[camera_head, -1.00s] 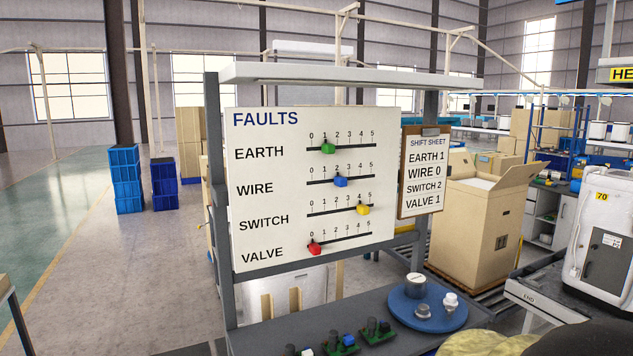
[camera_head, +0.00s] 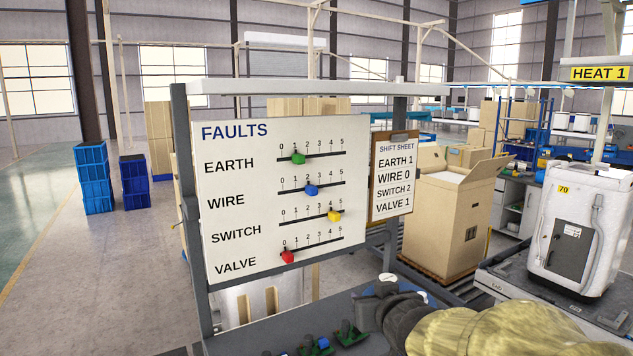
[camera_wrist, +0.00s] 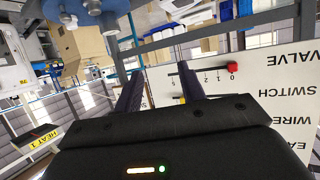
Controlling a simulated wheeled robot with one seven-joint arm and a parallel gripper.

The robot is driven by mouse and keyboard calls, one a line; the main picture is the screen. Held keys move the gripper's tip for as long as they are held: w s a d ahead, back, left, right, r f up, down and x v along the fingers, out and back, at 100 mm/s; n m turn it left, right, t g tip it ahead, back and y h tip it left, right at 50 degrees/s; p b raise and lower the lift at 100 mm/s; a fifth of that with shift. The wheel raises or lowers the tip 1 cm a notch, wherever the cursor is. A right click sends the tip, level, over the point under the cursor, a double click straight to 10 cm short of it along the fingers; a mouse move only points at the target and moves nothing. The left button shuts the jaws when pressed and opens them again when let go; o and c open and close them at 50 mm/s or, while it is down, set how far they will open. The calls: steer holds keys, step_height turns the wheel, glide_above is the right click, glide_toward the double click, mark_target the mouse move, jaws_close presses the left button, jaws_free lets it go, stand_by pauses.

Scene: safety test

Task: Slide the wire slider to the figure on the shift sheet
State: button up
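The white FAULTS board (camera_head: 222,150) carries labelled slider rows with scales 0 to 5. The blue wire slider (camera_head: 311,190) sits at about 2. The green earth slider (camera_head: 298,158) is near 1, the yellow switch slider (camera_head: 334,215) near 4, the red valve slider (camera_head: 288,257) near 0. The shift sheet (camera_head: 394,182) reads EARTH 1, WIRE 0, SWITCH 2, VALVE 1. In the wrist view the board appears upside down, with the red slider (camera_wrist: 232,68) visible. My gripper (camera_wrist: 159,76) is open and empty, with its fingers apart, away from the sliders. It hides the blue slider there.
A grey workbench (camera_head: 270,335) with small green parts stands below the board. A cardboard box (camera_head: 440,220) and a white machine (camera_head: 572,235) stand to the right. A shelf (camera_head: 300,87) overhangs the board.

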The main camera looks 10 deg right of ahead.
mark_target(315, 191)
step_height(315, 191, up, 17)
steer(key=s+a+n+t+y+p, duration=0.2)
steer(key=n+t+y, duration=0.1)
steer(key=y, duration=0.3)
steer(key=shift+n+t, duration=0.3)
steer(key=shift+n, duration=0.2)
steer(key=p+x, duration=0.4)
steer(key=x, duration=1.3)
steer(key=shift+w+p, duration=0.15)
steer(key=shift+p, duration=0.2)
jaws_close()
